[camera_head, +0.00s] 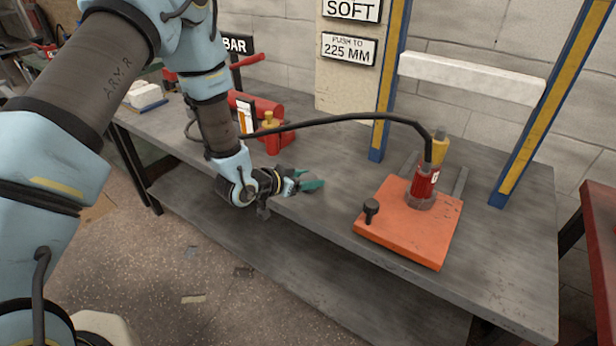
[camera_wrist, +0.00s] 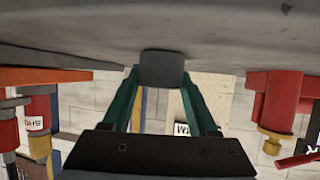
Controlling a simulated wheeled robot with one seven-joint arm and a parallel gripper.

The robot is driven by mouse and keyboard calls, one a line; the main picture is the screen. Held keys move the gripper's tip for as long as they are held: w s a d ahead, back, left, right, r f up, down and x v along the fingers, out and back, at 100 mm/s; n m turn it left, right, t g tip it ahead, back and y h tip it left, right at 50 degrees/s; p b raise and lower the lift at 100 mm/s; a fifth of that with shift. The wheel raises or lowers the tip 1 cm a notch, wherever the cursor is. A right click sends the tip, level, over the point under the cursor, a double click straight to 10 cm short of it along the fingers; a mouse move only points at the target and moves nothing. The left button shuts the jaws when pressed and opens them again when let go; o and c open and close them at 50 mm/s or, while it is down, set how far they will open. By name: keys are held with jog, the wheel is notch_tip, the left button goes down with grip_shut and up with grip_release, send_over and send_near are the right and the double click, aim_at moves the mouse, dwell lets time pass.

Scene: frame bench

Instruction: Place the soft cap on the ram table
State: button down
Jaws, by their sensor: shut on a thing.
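My gripper (camera_head: 308,184) is low at the front of the grey bench, its teal fingers shut on a small dark grey block, which I take for the soft cap (camera_wrist: 162,70). In the wrist view, which looks upside down, the block sits between the fingertips, close to or touching the bench top; I cannot tell which. In the head view the fingers mostly hide it. An orange plate (camera_head: 410,240), likely the ram table, lies to the right of my gripper. A red ram (camera_head: 425,182) with a black hose stands upright on it, beside a black knob (camera_head: 371,209).
A blue and yellow frame (camera_head: 507,165) with a white crossbar (camera_head: 470,80) stands behind the plate. A red pump (camera_head: 268,118) is at the back left. Signs (camera_head: 349,48) read "SOFT" and "PUSH TO 225 MM". Bench top (camera_head: 320,225) between gripper and plate is clear.

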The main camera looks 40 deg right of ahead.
jog(key=shift+f, duration=0.25)
jog(key=shift+c, duration=0.8)
grip_release()
jog(key=shift+r, duration=0.1)
